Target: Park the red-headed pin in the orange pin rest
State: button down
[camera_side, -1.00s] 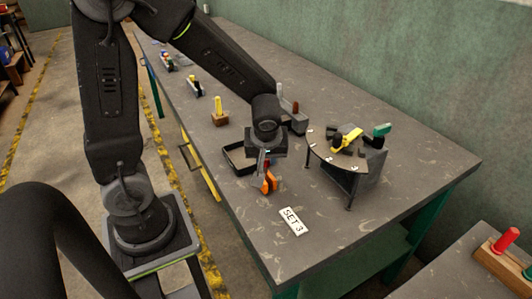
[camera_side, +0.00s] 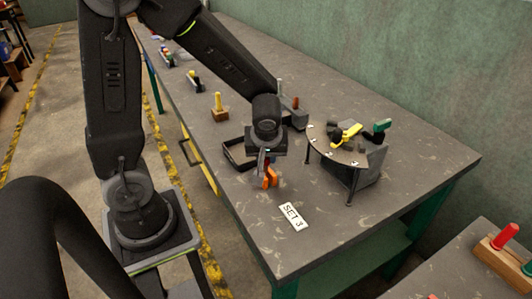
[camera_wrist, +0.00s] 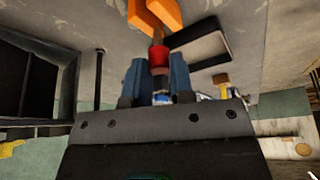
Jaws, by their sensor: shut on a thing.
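My gripper (camera_wrist: 159,78) is shut on the red-headed pin (camera_wrist: 158,57), with a blue finger on each side of its red head. The pin's brownish shaft points away from the fingers toward the orange pin rest (camera_wrist: 150,18). In the wrist view the shaft's far end overlaps the gap between the rest's two orange parts; I cannot tell how deep it sits or whether it touches. In the side view the orange rest (camera_side: 271,180) stands on the table right below my gripper (camera_side: 264,165). The pin is mostly hidden there.
A black open frame or tray (camera_side: 229,157) lies just behind-left of the rest, also in the wrist view (camera_wrist: 208,42). A round-edged stand (camera_side: 318,143) with yellow and green pieces is to the right. A "SET 3" card (camera_side: 293,216) lies in front, with bare table around it.

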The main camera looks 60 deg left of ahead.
jog(key=shift+f, duration=1.1)
dwell(0.8)
jog(key=c, duration=0.9)
grip_release()
jog(key=shift+r, duration=0.1)
jog(key=v, duration=1.3)
jog(key=shift+d+r, duration=0.25)
jog(key=shift+s, duration=0.2)
jog(key=s+d+r+m+t+h, duration=0.3)
jog(key=s+r+m, duration=0.2)
jog(key=s+m, duration=0.3)
jog(key=m, duration=0.4)
jog(key=shift+r+t+h, duration=0.2)
jog(key=shift+t+h, duration=0.1)
jog(key=shift+h, duration=0.1)
